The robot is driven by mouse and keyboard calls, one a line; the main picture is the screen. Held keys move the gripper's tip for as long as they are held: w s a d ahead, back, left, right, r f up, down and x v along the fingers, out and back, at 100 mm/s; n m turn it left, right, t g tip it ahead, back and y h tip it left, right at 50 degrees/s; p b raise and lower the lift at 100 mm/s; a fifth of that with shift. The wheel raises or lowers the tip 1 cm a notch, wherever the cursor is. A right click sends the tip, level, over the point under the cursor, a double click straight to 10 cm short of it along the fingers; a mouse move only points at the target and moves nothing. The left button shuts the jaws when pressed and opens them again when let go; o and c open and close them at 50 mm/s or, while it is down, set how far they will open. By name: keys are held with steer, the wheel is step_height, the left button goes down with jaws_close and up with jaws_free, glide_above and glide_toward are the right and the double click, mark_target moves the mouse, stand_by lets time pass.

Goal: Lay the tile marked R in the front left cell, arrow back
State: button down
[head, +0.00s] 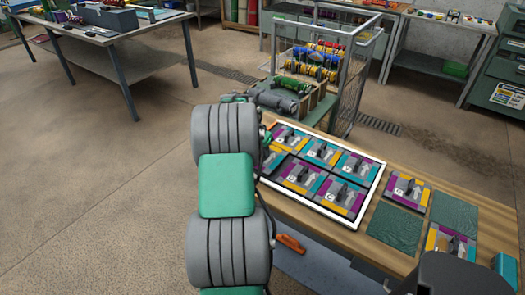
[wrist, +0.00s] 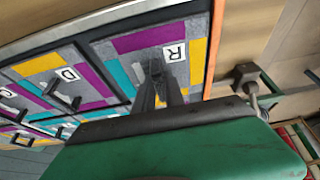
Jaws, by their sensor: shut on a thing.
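The tile marked R (wrist: 190,50), grey with purple, yellow and teal patches, is in the wrist view at the tray's corner. My gripper (wrist: 155,72) is shut on the dark grip at its middle. The tile looks level and lined up with its neighbours; I cannot tell whether it touches the cell floor. The tray (head: 368,203), white-rimmed, holds several similar tiles in two rows in the head view. A tile marked D (wrist: 50,62) lies beside the R tile. My arm hides my gripper and the tray's front left corner in the head view.
Right of the tray, two tiles (head: 407,190) (head: 450,243) and two green mats (head: 398,222) (head: 455,212) lie on the wooden bench. An orange-handled tool (head: 290,243) is near the bench's front edge. A wire cage trolley (head: 345,95) stands behind the tray.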

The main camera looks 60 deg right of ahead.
steer(key=shift+f, duration=0.5)
steer(key=c, duration=1.4)
jaws_free()
steer(key=shift+r, duration=0.1)
